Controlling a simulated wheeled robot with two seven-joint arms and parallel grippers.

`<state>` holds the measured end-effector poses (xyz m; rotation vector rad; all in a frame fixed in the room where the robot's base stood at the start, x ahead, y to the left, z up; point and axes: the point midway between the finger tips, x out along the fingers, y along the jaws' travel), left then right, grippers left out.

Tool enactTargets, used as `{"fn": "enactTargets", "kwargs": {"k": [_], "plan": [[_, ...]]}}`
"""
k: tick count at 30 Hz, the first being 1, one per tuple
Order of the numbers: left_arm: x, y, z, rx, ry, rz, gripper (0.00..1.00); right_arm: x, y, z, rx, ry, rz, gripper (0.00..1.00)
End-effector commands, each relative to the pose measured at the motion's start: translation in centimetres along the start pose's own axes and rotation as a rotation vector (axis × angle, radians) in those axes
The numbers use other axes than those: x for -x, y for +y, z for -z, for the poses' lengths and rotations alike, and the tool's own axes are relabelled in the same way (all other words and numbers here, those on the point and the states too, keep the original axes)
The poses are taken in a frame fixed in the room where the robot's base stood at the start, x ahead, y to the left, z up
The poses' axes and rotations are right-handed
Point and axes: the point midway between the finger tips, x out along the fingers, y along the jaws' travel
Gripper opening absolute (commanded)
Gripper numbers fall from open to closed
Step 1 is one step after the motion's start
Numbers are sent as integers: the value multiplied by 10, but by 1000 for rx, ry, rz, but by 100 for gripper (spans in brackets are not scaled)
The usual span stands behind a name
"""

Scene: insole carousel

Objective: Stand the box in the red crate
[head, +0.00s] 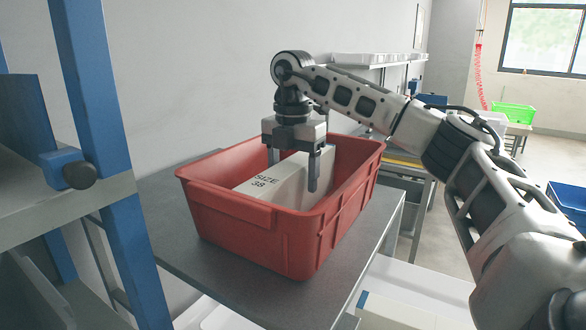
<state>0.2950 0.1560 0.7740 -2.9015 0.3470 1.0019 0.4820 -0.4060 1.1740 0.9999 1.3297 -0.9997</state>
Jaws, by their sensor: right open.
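The red crate (237,210) stands on a grey table. A white box (287,186) marked "SIZE 38" is inside the crate, with a blue patch near its far end. Its lower part is hidden by the crate's front wall. My right gripper (293,172) points down over the crate. Its jaws are open, with one finger on each side of the box. I cannot tell whether the fingers touch it. My left gripper is not in view.
The grey tabletop (180,222) is bare around the crate. A blue-framed rack (98,90) stands close on the left. Another pale box (400,312) lies below the table at the front. A green crate (513,113) is far off at the right.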

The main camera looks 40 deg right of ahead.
Motion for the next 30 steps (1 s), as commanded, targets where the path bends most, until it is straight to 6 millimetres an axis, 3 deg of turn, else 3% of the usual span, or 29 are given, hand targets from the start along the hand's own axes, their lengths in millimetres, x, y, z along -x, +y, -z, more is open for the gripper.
{"fn": "enactTargets", "kwargs": {"k": [5,11,18,24,30], "plan": [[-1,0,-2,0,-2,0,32,14,1,0,1,-1,-4,67],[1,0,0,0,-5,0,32,58,1,1,1,-1,-6,67],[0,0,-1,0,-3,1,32,96,1,0,0,-4,-5,67],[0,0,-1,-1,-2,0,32,116,1,1,1,-2,-1,67],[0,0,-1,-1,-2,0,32,123,0,0,1,-1,-1,67]]}}
